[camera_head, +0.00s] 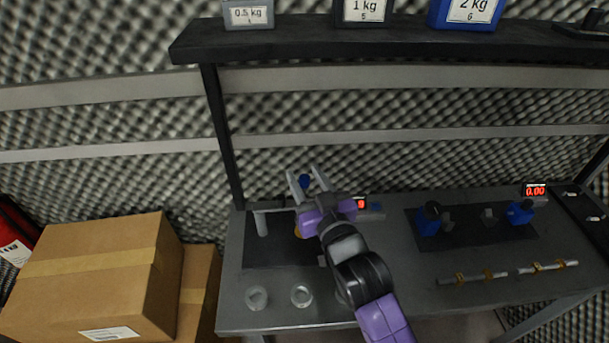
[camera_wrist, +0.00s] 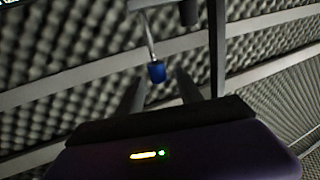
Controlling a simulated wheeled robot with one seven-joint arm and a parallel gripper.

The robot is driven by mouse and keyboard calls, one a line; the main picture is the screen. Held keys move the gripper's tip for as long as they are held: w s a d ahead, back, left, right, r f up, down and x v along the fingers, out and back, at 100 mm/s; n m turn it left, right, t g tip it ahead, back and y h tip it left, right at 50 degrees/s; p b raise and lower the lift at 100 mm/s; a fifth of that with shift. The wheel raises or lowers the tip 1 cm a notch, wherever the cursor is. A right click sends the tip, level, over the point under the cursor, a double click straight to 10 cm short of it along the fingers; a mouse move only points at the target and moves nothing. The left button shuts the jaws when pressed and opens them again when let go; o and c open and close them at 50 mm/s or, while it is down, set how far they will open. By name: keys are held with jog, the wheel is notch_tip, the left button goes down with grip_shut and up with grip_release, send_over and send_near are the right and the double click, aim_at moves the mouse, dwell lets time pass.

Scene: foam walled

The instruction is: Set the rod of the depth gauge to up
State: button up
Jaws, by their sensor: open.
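A blue knob (camera_head: 304,181) shows between the two fingers of my gripper (camera_head: 304,173), above the left part of the grey bench. In the wrist view the blue knob (camera_wrist: 157,73) sits on the end of a thin grey rod (camera_wrist: 149,38). My gripper (camera_wrist: 158,82) is open there, with one finger on each side of the knob. I cannot tell whether the fingers touch it. The gauge's body is mostly hidden behind my gripper and arm in the head view. Whether the rod stands up or down is not clear.
A grey post (camera_head: 262,223) stands left of my arm. Two round clear pieces (camera_head: 257,297) lie at the bench front. Blue fittings (camera_head: 428,221) sit on a dark plate at right, near a rod with brass rings (camera_head: 508,273). A dark shelf (camera_head: 400,38) with weights spans above.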

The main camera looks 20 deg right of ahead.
jog(key=s+b, duration=0.1)
jog(key=s, duration=0.5)
jog(key=shift+s, duration=0.35)
jog(key=s+f+g, duration=0.1)
jog(key=s+f, duration=0.2)
jog(key=s, duration=1.4)
jog(key=s+f+g, duration=0.2)
jog(key=s+f, duration=0.1)
jog(key=s, duration=1.5)
jog(key=shift+s+d, duration=0.2)
jog(key=shift+s, duration=0.15)
